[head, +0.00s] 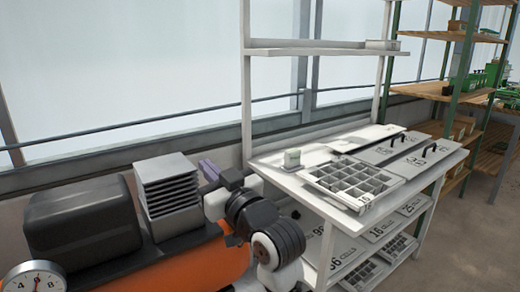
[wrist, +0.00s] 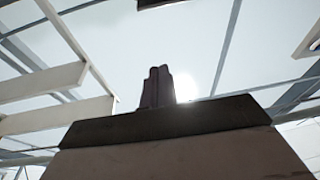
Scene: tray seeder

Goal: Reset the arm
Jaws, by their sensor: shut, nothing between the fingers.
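My gripper (head: 209,170) shows in the head view at the left end of my folded arm, just right of the grey finned block. Its dark purple fingers point up and to the left. In the wrist view the gripper (wrist: 158,86) stands at the middle with its fingers together and nothing between them. Behind it is only bright glazing and pale roof beams, so the wrist camera looks upward. My arm's dark and white joints fill the lower middle of the head view and hide part of the orange machine body and the bench's left side.
An orange machine (head: 110,265) carries a dark rounded housing (head: 82,222), a grey finned block (head: 168,195) and a dial gauge (head: 35,278). A white bench (head: 275,170) at the right holds a cell tray (head: 352,184) and handled plates (head: 420,152). Shelves (head: 455,90) stand beyond.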

